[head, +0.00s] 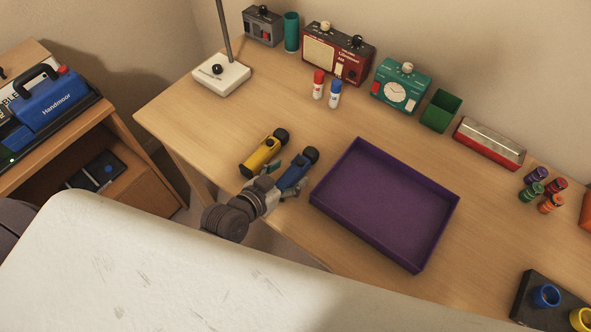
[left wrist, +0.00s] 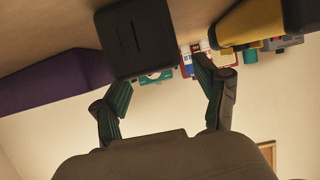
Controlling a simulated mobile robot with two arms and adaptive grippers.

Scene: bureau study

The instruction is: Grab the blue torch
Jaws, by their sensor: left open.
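The blue torch (head: 296,172) lies on the desk with its dark head pointing away, between the yellow torch and the purple tray. My left gripper (head: 281,182) is open at the near end of the blue torch, with a finger to each side in the head view. In the left wrist view a dark squarish end, seemingly of the blue torch (left wrist: 138,40), stands close ahead, partly in front of the left finger's tip. The fingers (left wrist: 162,76) do not visibly grip it. My right gripper is not in view.
The yellow torch (head: 260,158) lies close on the left, the purple tray (head: 436,232) close on the right. Desk left of the yellow torch is clear.

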